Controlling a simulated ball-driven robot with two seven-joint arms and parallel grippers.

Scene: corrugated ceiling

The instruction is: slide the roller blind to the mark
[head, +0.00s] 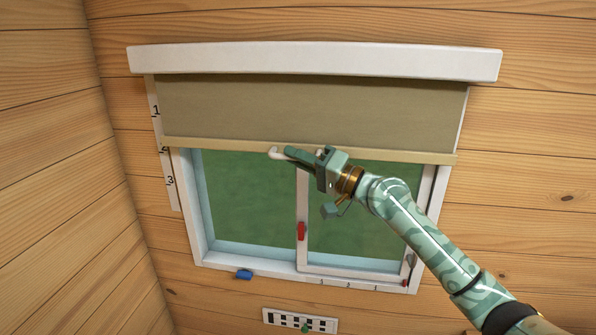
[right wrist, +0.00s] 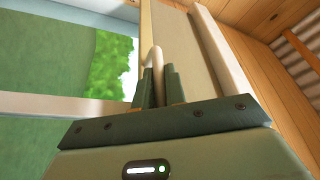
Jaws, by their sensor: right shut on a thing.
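The tan roller blind (head: 310,108) hangs partly lowered over the upper part of the window. Its pale bottom bar (head: 210,145) has its left end beside the 2 on a white strip (head: 168,185) numbered 1 to 3. My right gripper (head: 288,155) is at the middle of the bar. It is shut on a white hooked pull (head: 273,153). In the right wrist view the pull (right wrist: 157,58) rises between the two dark fingers (right wrist: 160,88). My left gripper is in neither view.
A white headbox (head: 315,61) spans the top. The window frame (head: 245,255) has a red latch (head: 301,231) on its middle post. A blue piece (head: 244,274) sits at the lower frame. A black-and-white strip (head: 280,318) with a green knob (head: 305,327) is below. Wooden walls surround it.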

